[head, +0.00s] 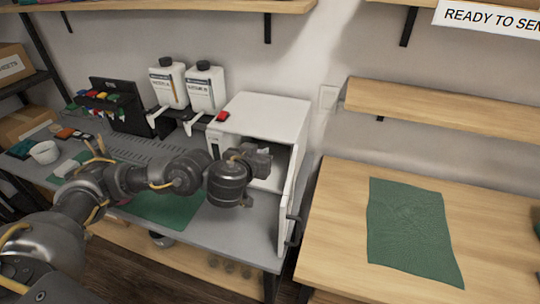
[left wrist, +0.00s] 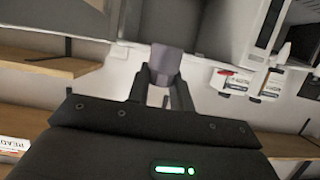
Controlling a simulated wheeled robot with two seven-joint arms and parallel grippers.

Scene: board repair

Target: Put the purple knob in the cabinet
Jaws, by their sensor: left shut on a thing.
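The white cabinet (head: 262,117) stands on the grey bench, with its door (head: 292,195) swung open on the right side. My left gripper (head: 264,157) is at the cabinet's open front and covers part of the opening. In the left wrist view my left gripper (left wrist: 162,85) is shut on the purple knob (left wrist: 165,62), a small greyish-purple block between the fingertips. The knob is hard to make out in the head view. How deep it is relative to the opening I cannot tell. My right gripper is not in view.
Two white bottles (head: 203,90) and a black rack (head: 118,105) stand left of the cabinet. A green mat (head: 165,205) lies on the bench below my arm. A wooden table (head: 335,215) with a green cloth (head: 410,230) is at the right, beyond the open door.

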